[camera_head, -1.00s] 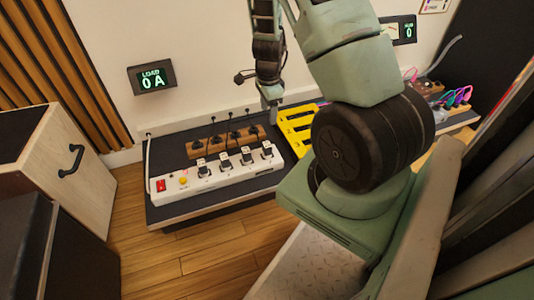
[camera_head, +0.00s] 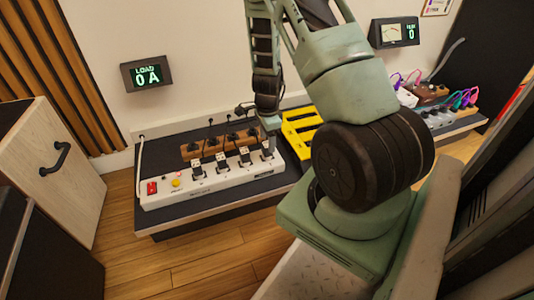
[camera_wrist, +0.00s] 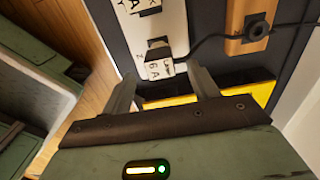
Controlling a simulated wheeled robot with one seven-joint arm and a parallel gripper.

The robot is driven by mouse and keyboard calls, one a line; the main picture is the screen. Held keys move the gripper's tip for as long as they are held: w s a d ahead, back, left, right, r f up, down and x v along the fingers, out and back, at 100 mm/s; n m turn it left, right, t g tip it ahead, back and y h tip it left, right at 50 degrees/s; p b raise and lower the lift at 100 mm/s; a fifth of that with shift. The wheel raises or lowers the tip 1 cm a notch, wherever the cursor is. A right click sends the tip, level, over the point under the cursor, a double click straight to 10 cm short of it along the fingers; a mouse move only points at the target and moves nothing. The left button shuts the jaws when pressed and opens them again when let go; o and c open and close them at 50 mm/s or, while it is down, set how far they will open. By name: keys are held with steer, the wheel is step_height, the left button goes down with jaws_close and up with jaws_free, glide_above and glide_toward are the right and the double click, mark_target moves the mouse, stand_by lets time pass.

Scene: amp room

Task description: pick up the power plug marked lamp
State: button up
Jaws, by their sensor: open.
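A white power strip (camera_head: 205,187) with a row of black plugs lies on a dark low platform. The rightmost plug (camera_head: 267,150) is at the end of the row. In the wrist view, a dark plug (camera_wrist: 157,50) sits in the strip, with a cable running right. Its small white tag (camera_wrist: 163,68) seems to read "Lamp" and "6A", but the print is small. My gripper (camera_wrist: 162,72) is open and empty, its fingertips either side of the tag, just short of the plug. In the head view, my gripper (camera_head: 269,122) is above the strip's right end.
A wooden block with sockets (camera_head: 205,146) lies behind the strip, with cables rising from it. A yellow frame (camera_head: 302,130) is close on the right. A meter on the wall (camera_head: 147,74) reads "LOAD 0 A". A wooden cabinet (camera_head: 75,165) stands on the left.

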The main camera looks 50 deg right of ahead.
mark_target(267, 145)
step_height(267, 145, down, 4)
steer(key=shift+r+b, duration=0.25)
steer(key=shift+b, duration=0.8)
steer(key=c, duration=1.1)
steer(key=shift+r, duration=0.15)
